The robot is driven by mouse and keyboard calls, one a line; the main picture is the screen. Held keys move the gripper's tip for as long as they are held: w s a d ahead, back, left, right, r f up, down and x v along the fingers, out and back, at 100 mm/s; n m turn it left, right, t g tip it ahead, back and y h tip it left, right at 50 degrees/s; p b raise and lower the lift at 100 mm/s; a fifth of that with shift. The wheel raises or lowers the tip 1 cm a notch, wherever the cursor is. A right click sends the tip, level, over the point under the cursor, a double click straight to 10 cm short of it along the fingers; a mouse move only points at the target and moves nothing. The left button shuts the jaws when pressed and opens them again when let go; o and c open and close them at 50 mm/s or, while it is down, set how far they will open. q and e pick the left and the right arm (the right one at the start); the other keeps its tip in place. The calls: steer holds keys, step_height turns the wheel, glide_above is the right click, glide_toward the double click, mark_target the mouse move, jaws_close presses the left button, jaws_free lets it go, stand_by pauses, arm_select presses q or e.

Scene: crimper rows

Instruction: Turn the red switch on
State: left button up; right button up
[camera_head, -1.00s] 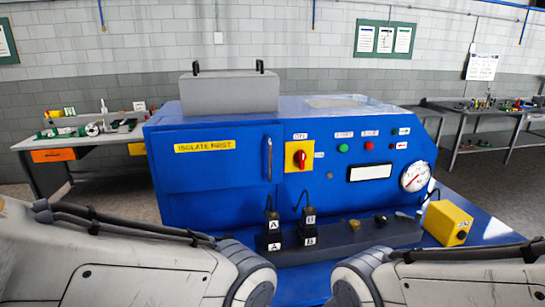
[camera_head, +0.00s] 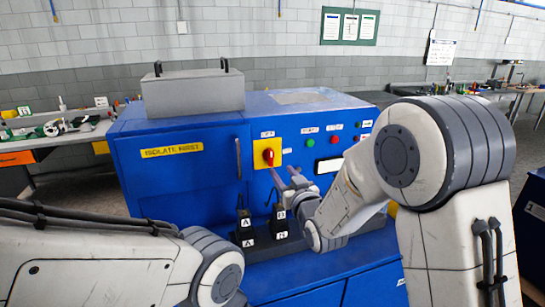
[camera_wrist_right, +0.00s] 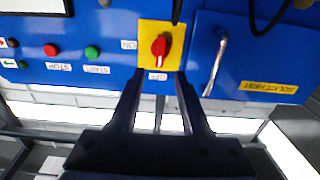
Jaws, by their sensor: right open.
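The red switch (camera_head: 268,156) is a knob on a yellow plate (camera_head: 260,160) on the front of the blue machine. Its handle stands about upright, toward the label above, which seems to read OFF; a second small label is at its right. The switch also shows in the right wrist view (camera_wrist_right: 160,46), which is upside down. My right gripper (camera_head: 287,174) is open and empty, just below and right of the switch in the head view. In the wrist view its fingers (camera_wrist_right: 158,82) flank the plate's OFF-label edge, short of the knob. My left gripper is out of view.
A grey handle (camera_head: 238,158) is left of the switch. Black blocks marked A (camera_head: 245,228) and B (camera_head: 280,222) stand on a dark ledge below. Green (camera_head: 310,142) and red (camera_head: 333,139) buttons are to the right.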

mark_target(272, 157)
steer(key=p+x, duration=0.4)
steer(key=x, duration=0.4)
steer(key=shift+w+r, duration=0.1)
steer(key=shift+w, duration=0.1)
steer(key=shift+w+a+p, duration=0.25)
steer(key=shift+w+p, duration=0.1)
steer(key=shift+w, duration=0.25)
jaws_close()
